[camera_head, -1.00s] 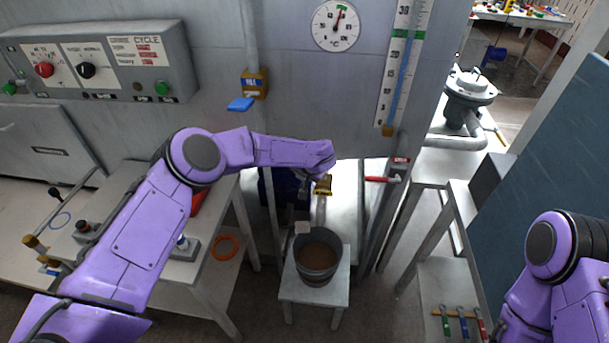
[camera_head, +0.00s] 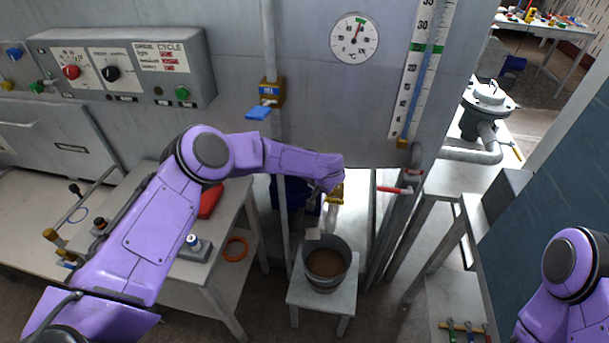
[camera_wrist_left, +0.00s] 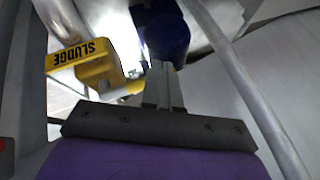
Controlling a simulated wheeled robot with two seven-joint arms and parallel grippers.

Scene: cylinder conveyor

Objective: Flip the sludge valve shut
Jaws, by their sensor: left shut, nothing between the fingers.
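The sludge valve (camera_head: 337,193) is a small yellow fitting on the pipe above the bucket, partly hidden by my left forearm. In the left wrist view its yellow part with the black word SLUDGE (camera_wrist_left: 84,55) is left of my fingers, and a yellow piece reaches toward them. My left gripper (camera_wrist_left: 164,84) is shut and empty, its fingertips close to the right of the valve; whether they touch it I cannot tell. In the head view the left hand is small and mostly hidden below the wrist. My right arm shows at the right edge, its gripper out of view.
A bucket of brown sludge (camera_head: 326,281) stands on a small stool (camera_head: 318,296) under the valve. A vertical pipe runs close to the right of my left fingers. A red-handled valve (camera_head: 393,190), a blue-handled fill valve (camera_head: 258,113) and a side table (camera_head: 205,272) are nearby.

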